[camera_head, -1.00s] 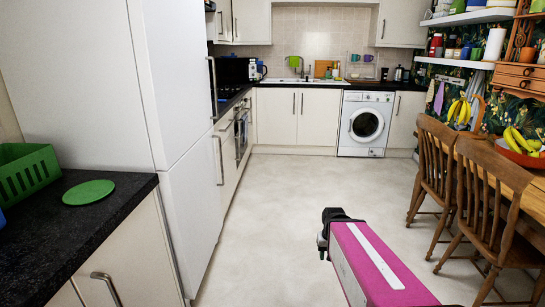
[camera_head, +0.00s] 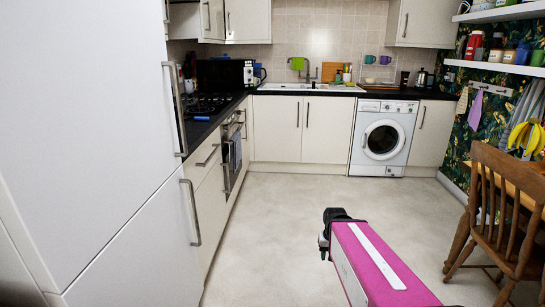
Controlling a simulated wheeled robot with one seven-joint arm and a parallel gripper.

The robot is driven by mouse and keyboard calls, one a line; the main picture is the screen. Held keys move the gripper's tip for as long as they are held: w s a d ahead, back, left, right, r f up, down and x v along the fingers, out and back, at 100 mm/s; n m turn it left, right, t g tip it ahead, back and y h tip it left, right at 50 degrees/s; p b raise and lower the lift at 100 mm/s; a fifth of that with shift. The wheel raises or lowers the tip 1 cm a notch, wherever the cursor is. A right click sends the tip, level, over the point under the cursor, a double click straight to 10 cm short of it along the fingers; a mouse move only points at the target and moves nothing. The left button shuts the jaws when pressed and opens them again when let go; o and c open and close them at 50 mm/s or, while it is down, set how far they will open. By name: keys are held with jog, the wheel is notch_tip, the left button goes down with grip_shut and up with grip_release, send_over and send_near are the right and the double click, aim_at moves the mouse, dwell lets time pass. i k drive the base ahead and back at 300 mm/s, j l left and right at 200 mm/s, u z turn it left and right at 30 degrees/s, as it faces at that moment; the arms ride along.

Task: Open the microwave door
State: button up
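A black box-shaped appliance (camera_head: 219,74), which looks like the microwave, stands on the left counter at the back, beyond the hob. It is small and dark here, and I cannot make out its door or handle. The dark end of my arm (camera_head: 335,229) shows low in the middle, above the open floor and far in front of the appliance. The gripper's fingers are not clear, so I cannot tell whether they are open or shut.
A tall white fridge-freezer (camera_head: 90,130) stands close on the left. Beyond it are the hob (camera_head: 208,104) and oven (camera_head: 234,155). A washing machine (camera_head: 383,138) is at the back right. A wooden chair (camera_head: 505,215) is on the right. The middle floor (camera_head: 290,215) is clear.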

aim_at(220, 75)
jog(key=i, duration=3.5)
